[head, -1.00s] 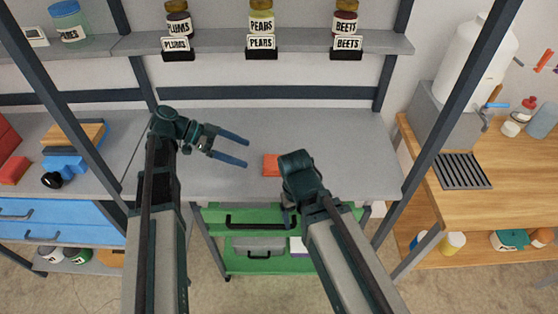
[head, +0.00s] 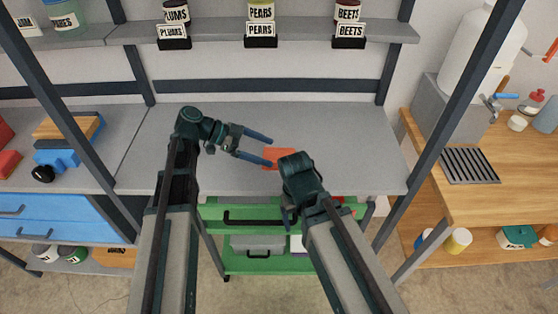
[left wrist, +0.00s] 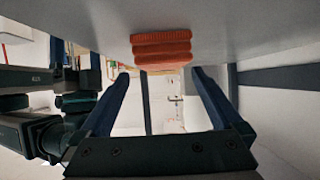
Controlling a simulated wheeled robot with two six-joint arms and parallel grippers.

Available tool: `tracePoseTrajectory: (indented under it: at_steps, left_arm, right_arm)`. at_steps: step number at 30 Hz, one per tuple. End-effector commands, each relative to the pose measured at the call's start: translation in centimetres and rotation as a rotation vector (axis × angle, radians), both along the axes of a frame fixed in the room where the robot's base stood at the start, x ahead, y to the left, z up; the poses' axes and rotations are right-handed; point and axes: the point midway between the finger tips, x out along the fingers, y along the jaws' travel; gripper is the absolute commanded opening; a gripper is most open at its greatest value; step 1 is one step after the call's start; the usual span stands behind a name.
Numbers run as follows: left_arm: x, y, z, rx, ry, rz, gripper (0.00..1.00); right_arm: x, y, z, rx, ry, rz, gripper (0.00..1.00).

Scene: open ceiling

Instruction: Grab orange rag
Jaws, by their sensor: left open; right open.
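The orange rag (head: 280,157) is a small folded stack lying flat on the grey bench top (head: 230,180). My right arm's end partly covers its right side in the head view. My left gripper (head: 271,152) is open, its two blue fingers pointing right at the rag's left edge. In the left wrist view the rag (left wrist: 161,48) shows its folded layers between and beyond the fingertips. Nothing is between the fingers that I can see clearly. My right gripper (head: 288,215) is low by the bench's front edge, mostly hidden behind its own wrist.
A shelf (head: 220,31) with labelled jars runs above the bench. A green drawer cart (head: 235,214) stands below the bench front. Blue drawers (head: 50,217) are left, and a wooden counter (head: 500,188) is right. The bench left of the rag is clear.

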Motion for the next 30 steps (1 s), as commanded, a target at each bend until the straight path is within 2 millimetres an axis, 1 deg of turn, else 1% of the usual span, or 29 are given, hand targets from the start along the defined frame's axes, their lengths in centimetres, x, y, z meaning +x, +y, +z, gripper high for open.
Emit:
tracePoseTrajectory:
  at_steps: [5, 8, 12, 15, 21, 22, 23, 24, 26, 30]
  left_arm:
    - [0.0, -0.7, -0.5, 0.0, 0.0, -0.002, 1.0]
    - [0.1, -1.7, -1.3, 0.0, 0.0, -0.002, 1.0]
    - [0.2, -3.5, -2.3, 0.0, 0.0, -0.004, 1.0]
    - [0.2, -4.4, -2.6, 0.0, 0.0, -0.001, 1.0]
    - [0.2, -4.5, -2.5, 0.0, 0.0, 0.0, 1.0]
    - [0.2, -4.5, -2.5, 0.0, 0.0, 0.0, 0.98]
    - [0.2, -4.5, -2.5, 0.0, 0.0, 0.0, 0.93]
    - [0.2, -4.5, -2.5, 0.0, 0.0, 0.0, 0.86]
    - [0.2, -4.5, -2.5, 0.0, 0.0, 0.0, 0.75]
    - [0.2, -4.5, -2.5, 0.0, 0.0, 0.0, 0.5]
  right_arm:
    - [0.0, 0.0, -0.5, 0.0, 0.0, 0.0, 0.83]
    - [0.0, 0.0, -1.2, 0.0, 0.0, 0.0, 0.83]
    - [0.0, 0.0, -2.3, 0.0, 0.0, 0.0, 0.83]
    - [0.0, 0.0, -2.6, 0.0, 0.0, 0.0, 0.83]
    - [0.0, 0.0, -2.5, 0.0, 0.0, 0.0, 0.83]
    - [0.0, 0.0, -2.5, 0.0, 0.0, 0.0, 0.83]
    - [0.0, 0.0, -2.5, 0.0, 0.0, 0.0, 0.83]
    - [0.0, 0.0, -2.5, 0.0, 0.0, 0.0, 0.83]
    - [0.0, 0.0, -2.5, 0.0, 0.0, 0.0, 0.83]
    - [0.0, 0.0, -2.5, 0.0, 0.0, 0.0, 0.83]
